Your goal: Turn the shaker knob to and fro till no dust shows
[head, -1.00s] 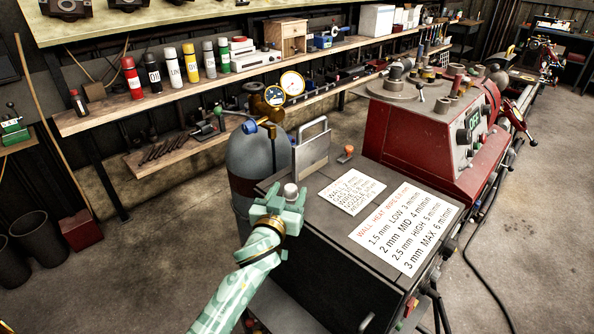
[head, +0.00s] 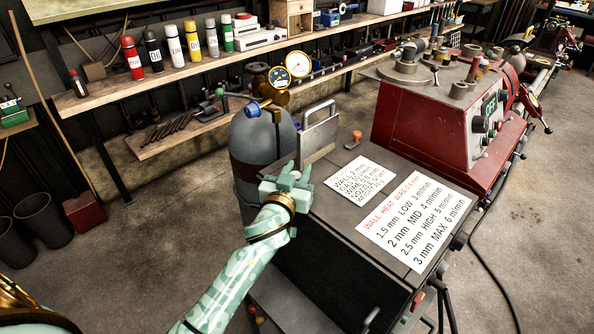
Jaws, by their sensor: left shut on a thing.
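My left gripper (head: 287,180), pale green, is at the left front edge of the dark machine top (head: 325,224), beside the gas cylinder. It is shut on a small pale grey knob-like piece (head: 294,174), mostly hidden by the fingers. I cannot tell surely that this is the shaker knob, or how far it is turned. A small orange-topped knob (head: 357,135) stands apart on the same top, behind the white labels. No dust can be made out. My right gripper is not in view.
An upright metal handle plate (head: 319,134) stands just beyond the gripper. A grey gas cylinder (head: 258,140) with gauges stands to its left. White labels (head: 414,227) lie on the top. A red machine (head: 435,130) is behind right. The floor at right is mostly clear.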

